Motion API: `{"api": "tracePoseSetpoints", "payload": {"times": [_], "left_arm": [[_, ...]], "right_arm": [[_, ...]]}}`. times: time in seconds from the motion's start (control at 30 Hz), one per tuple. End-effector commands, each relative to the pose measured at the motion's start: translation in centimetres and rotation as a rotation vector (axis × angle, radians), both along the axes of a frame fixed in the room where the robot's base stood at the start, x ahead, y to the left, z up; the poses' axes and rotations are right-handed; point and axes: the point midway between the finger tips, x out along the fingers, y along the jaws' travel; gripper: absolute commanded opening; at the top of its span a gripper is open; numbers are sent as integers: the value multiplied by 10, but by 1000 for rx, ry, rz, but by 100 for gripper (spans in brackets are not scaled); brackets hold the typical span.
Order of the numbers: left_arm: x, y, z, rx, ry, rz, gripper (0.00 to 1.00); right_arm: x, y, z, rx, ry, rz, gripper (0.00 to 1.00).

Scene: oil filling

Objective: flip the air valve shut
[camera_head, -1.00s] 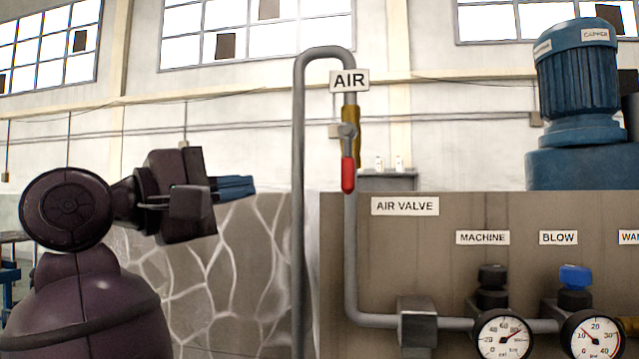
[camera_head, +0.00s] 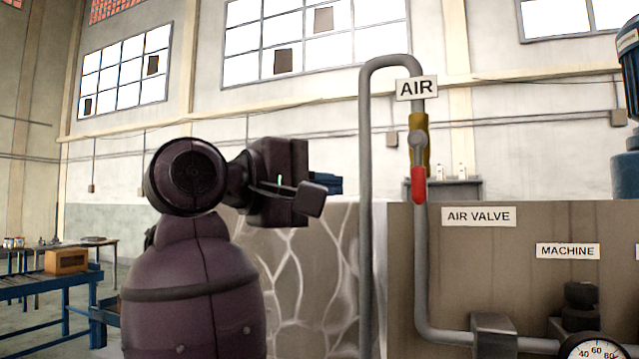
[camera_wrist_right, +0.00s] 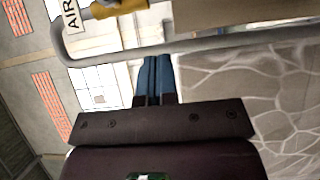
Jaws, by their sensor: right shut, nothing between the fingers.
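The air valve has a yellow body (camera_head: 426,137) on a grey vertical pipe below the AIR sign. Its red handle (camera_head: 418,186) hangs straight down along the pipe. My right gripper (camera_head: 330,184) is left of the handle at about the same height in the head view, apart from it. Its blue fingers are partly hidden behind the hand. In the right wrist view the blue fingers (camera_wrist_right: 154,78) are together and empty. The yellow valve body (camera_wrist_right: 118,7) shows at that view's top edge; the red handle is not seen there. My left gripper is not in view.
The bent grey pipe (camera_head: 366,220) stands between my gripper and the valve in the picture. A low wall bears the AIR VALVE label (camera_head: 478,216), with a gauge (camera_head: 597,348) at lower right. A blue table (camera_head: 40,285) with a box stands at far left.

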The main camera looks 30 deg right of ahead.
Motion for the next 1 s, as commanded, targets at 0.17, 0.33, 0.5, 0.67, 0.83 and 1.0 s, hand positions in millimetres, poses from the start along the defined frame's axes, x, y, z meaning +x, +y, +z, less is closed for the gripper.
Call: {"api": "tracePoseSetpoints", "payload": {"times": [0.17, 0.33, 0.5, 0.67, 0.83, 1.0], "left_arm": [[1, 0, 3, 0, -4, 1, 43], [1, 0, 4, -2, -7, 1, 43], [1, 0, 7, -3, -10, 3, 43], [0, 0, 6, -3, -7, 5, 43], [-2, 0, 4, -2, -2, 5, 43], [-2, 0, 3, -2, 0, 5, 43]], "right_arm": [[3, -33, 1, -1, -1, -3, 0], [6, -62, 1, -2, 0, -4, 0], [-8, -81, 1, -1, -3, -2, 0], [-15, -91, 1, -1, -1, -1, 0], [-18, -94, 0, -1, 0, 0, 0], [-18, -94, 0, -1, 1, 0, 0]]}}
